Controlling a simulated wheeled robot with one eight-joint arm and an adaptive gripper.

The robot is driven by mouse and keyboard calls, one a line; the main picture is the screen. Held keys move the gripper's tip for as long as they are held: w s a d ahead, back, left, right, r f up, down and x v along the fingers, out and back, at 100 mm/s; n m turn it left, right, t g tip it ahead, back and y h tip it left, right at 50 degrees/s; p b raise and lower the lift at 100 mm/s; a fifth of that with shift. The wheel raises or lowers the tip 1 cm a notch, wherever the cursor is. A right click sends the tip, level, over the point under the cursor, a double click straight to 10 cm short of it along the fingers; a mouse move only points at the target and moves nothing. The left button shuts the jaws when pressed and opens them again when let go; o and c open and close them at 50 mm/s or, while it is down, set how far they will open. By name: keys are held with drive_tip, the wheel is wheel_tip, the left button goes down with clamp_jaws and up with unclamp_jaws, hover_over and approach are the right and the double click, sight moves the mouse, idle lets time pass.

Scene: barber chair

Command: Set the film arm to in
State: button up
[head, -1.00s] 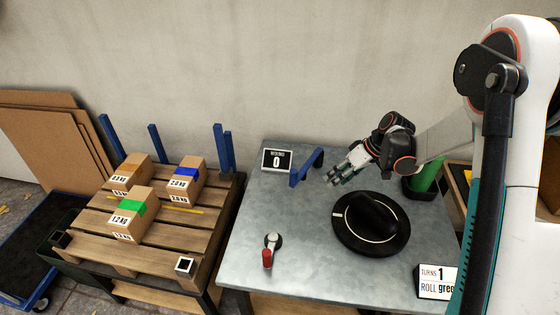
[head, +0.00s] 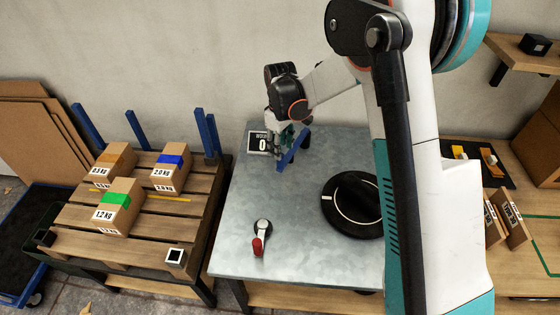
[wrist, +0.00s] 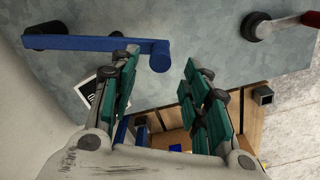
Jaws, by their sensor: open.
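The film arm appears to be the blue bar (head: 292,152) on the metal table, behind and left of the black turntable. In the wrist view the blue bar (wrist: 85,43) runs across the upper left and ends in a short rounded blue post. My gripper (head: 286,138) is at the blue bar in the head view, partly hiding its far part. In the wrist view my gripper (wrist: 158,62) is open, its green-padded fingers apart. The post's end shows between the fingertips; whether they touch it I cannot tell.
A black turntable (head: 340,207) sits right of the bar. A red-handled crank (head: 262,240) stands at the table's front left. A windings sign (head: 258,143) reading 0 stands beside the bar. A pallet (head: 150,224) with boxes is at left. The table's middle is clear.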

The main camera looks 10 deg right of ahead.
wheel_tip(320, 180, down, 6)
drive_tip(key=shift+f+b, duration=0.2)
drive_tip(key=shift+b, duration=0.55)
clamp_jaws()
